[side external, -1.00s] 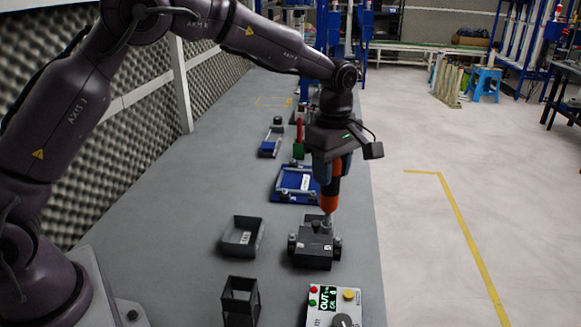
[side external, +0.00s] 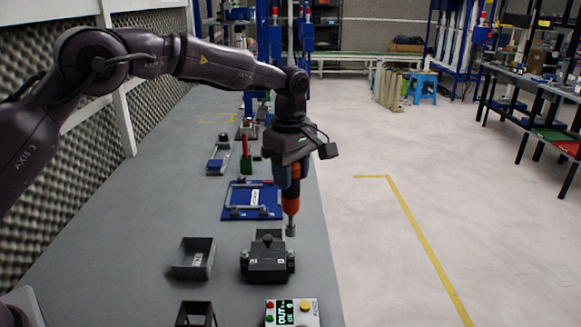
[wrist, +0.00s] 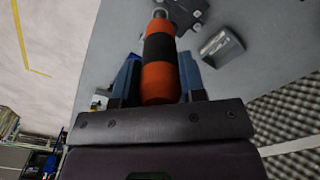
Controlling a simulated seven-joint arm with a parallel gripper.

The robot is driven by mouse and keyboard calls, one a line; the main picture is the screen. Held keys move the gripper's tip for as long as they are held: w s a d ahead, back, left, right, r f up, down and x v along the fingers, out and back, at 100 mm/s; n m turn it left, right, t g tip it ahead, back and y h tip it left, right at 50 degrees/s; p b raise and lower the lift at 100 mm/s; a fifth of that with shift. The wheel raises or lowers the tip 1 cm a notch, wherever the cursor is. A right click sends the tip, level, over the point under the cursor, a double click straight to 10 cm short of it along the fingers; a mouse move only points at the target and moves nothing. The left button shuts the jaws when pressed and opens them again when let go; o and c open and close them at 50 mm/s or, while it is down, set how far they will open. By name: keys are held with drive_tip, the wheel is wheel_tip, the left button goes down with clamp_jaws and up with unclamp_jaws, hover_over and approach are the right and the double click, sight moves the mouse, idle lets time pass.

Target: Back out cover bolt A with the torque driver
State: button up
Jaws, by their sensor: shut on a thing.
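My gripper (side external: 288,172) is shut on the torque driver (side external: 291,200), an orange and black cylinder with a silver socket tip pointing down. The wrist view shows the driver (wrist: 158,60) between my gripper's blue fingers (wrist: 158,85). Which head is bolt A, and whether the socket holds anything, I cannot tell.
A grey labelled tray (side external: 195,258) stands left of the housing. A control box (side external: 292,313) and a dark open-frame holder (side external: 197,315) are in front. A blue fixture (side external: 252,201) lies behind. The bench edge is close on the right.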

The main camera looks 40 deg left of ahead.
sight(291, 194)
drive_tip(key=shift+f, duration=2.95)
idle(0.3)
drive_tip(key=shift+r, duration=0.45)
idle(0.7)
